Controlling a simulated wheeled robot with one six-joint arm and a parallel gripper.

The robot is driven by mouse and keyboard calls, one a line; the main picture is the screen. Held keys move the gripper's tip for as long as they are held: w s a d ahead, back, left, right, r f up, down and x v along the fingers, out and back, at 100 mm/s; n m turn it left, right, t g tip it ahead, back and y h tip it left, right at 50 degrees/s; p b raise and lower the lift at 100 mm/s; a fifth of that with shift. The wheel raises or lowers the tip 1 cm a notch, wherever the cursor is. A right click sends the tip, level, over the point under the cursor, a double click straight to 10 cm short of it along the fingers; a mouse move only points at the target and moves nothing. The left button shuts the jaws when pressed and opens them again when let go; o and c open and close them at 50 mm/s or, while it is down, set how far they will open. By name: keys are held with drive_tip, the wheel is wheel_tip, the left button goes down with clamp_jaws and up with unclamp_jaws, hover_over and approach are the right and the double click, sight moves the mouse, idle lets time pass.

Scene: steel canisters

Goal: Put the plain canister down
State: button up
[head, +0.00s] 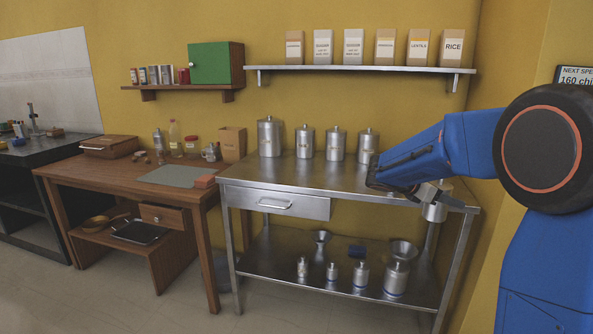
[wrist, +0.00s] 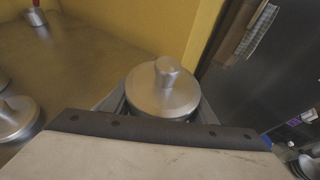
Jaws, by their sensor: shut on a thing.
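A plain steel canister with a round lid and knob (wrist: 163,92) is held upright between the fingers of my gripper (wrist: 165,108). In the head view the canister (head: 434,211) shows below my gripper (head: 441,194) at the right end of the steel table (head: 300,182). Its lower end overlaps the table's front edge in the picture, and I cannot tell whether it touches the table. My gripper is shut on it, and my arm hides part of that end of the table.
Several labelled steel canisters (head: 270,137) stand along the back of the steel tabletop; its front middle is clear. A wooden table (head: 110,173) stands to the left.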

drive_tip(key=w+a+f+n+t+y, duration=0.15)
drive_tip(key=a+f, duration=0.45)
drive_tip(key=f, duration=1)
drive_tip(key=w+a+f+n+t, duration=0.25)
drive_tip(key=a+f, duration=0.25)
drive_tip(key=f, duration=1.2)
drive_tip(key=w+a+f+n+t+y, duration=0.1)
drive_tip(key=w+a+f, duration=0.35)
drive_tip(key=f, duration=1.15)
wheel_tip(320, 180, up, 16)
drive_tip(key=w+a+n+t+y, duration=0.1)
drive_tip(key=w+n+t+y, duration=0.1)
drive_tip(key=n+t+y, duration=0.3)
drive_tip(key=shift+a+n+y, duration=0.15)
drive_tip(key=shift+n+y, duration=0.8)
drive_tip(key=shift+n, duration=0.15)
